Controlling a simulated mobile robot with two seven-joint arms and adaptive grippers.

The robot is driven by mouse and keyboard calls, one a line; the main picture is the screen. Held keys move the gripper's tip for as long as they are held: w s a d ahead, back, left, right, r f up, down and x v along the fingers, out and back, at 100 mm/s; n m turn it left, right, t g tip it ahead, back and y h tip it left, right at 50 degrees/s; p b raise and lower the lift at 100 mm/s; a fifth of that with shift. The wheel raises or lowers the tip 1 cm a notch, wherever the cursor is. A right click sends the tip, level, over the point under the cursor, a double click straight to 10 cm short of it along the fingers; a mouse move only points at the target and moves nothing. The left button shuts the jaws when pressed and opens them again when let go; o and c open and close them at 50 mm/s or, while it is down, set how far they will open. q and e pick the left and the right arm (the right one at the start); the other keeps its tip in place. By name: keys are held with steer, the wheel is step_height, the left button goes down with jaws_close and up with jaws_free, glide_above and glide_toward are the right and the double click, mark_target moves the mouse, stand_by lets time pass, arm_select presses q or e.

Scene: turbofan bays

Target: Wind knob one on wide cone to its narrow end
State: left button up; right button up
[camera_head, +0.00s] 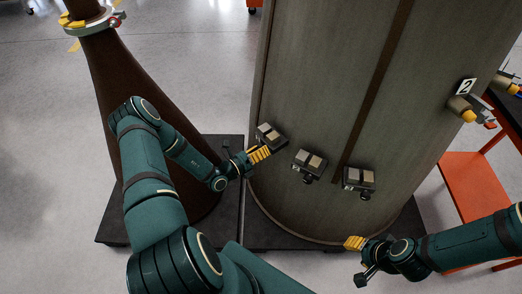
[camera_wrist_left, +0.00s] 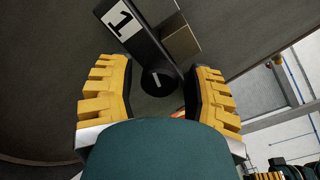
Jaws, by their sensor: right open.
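The wide cone (camera_head: 315,90) is a large grey-brown body standing on a dark base. A small unit (camera_head: 271,136) with two pale blocks sits low on its left side. In the left wrist view this unit carries a "1" label (camera_wrist_left: 120,20) and a round black knob (camera_wrist_left: 160,80) with a short white mark. My left gripper (camera_head: 259,154) is at this unit, and it hides the knob in the head view. In the left wrist view its yellow fingers (camera_wrist_left: 158,84) stand apart on either side of the knob. My right gripper (camera_head: 354,243) is open and empty, near the cone's lower right edge.
Two similar units (camera_head: 309,164) (camera_head: 359,181) sit to the right along the cone. A unit labelled "2" (camera_head: 466,86) is on its right side. A narrower dark cone (camera_head: 135,80) with a clamp ring (camera_head: 92,22) stands left. An orange shelf (camera_head: 468,172) is at right.

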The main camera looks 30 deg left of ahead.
arm_select(q)
jaws_close()
